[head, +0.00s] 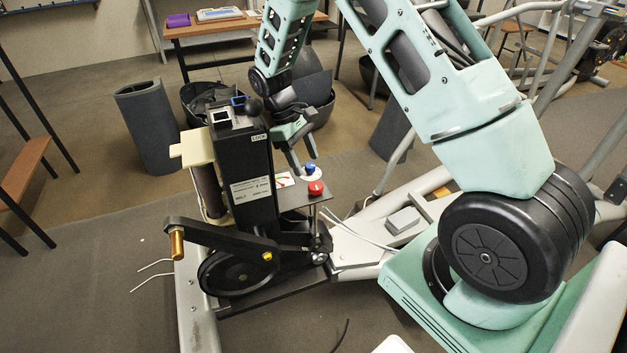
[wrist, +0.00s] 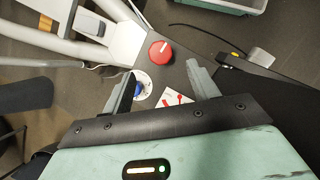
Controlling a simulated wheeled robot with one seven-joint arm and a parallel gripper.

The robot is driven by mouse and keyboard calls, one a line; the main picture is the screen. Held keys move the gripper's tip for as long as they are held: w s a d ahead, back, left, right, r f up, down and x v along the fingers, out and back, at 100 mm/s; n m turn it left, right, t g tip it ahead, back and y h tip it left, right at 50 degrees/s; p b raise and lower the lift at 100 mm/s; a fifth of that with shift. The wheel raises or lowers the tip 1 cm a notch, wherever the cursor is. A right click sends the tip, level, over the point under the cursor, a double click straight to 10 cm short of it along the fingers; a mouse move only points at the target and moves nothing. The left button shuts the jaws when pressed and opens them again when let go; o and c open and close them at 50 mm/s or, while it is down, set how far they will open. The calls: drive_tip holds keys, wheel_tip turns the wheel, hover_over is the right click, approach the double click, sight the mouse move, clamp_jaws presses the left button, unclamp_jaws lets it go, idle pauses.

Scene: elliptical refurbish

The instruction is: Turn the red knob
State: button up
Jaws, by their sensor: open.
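The red knob (head: 316,188) sits on a small dark shelf beside the black upright housing in the head view. In the wrist view the red knob (wrist: 161,51) is a round red cap with a pale mark, beyond the fingertips and slightly left of the middle between them. My gripper (head: 303,152) points down above the shelf, close to a blue knob (head: 310,168). In the wrist view my gripper (wrist: 160,80) has its fingers spread, with nothing between the tips. No contact with the red knob is visible.
The black housing (head: 254,185) stands left of the gripper. A label with red marks (wrist: 174,98) lies on the shelf (wrist: 180,76). A crank arm (head: 220,235) with a brass-coloured pin and a wheel is below. Loose cables (head: 362,234) and a pale frame lie to the right.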

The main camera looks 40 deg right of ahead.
sight(316, 185)
drive_tip(key=x, duration=0.7)
drive_tip(key=shift+s+f, duration=0.1)
drive_tip(key=c, duration=1)
